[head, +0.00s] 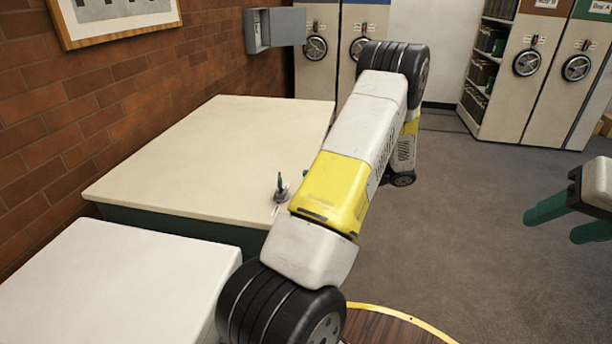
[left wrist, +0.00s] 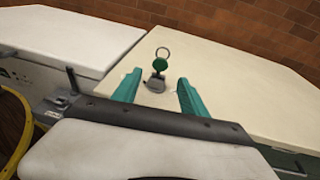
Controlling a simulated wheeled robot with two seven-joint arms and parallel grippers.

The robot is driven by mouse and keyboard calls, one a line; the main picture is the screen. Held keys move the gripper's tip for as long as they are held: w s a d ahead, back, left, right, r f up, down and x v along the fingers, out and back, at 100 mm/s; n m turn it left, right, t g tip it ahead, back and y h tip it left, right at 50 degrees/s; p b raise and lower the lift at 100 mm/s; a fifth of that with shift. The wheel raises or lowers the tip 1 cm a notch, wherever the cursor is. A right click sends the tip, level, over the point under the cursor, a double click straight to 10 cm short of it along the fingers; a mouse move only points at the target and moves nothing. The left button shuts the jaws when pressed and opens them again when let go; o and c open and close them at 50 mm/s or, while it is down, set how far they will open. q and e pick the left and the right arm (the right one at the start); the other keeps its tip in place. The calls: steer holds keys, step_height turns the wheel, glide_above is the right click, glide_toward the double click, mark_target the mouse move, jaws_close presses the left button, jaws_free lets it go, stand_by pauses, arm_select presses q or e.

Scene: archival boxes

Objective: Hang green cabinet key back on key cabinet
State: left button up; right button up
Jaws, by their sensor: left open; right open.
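The green key (left wrist: 159,64) stands upright with its metal ring on top, in a small grey holder (left wrist: 155,84) on the cream table. The key also shows in the head view (head: 280,181), near the table's front right corner. My left gripper (left wrist: 160,76) is open, its green fingers on either side of the key and holder in the picture; I cannot tell whether they touch. In the head view my own arm hides it. My right gripper (head: 550,229) is open and empty over the floor at the right. The grey key cabinet (head: 257,31) hangs on the far brick wall, door open.
The cream table (head: 210,140) is otherwise clear. A white surface (head: 110,285) stands in front of it. Mobile shelves with black handwheels (head: 527,62) stand at the back. The grey carpet (head: 480,190) is open at the right.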

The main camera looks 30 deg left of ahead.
arm_select(q)
steer(key=shift+x, duration=3.55)
jaws_close()
steer(key=shift+r, duration=2.5)
steer(key=shift+d, duration=0.15)
steer(key=r+v, duration=0.1)
steer(key=v, duration=1)
steer(key=shift+f, duration=0.1)
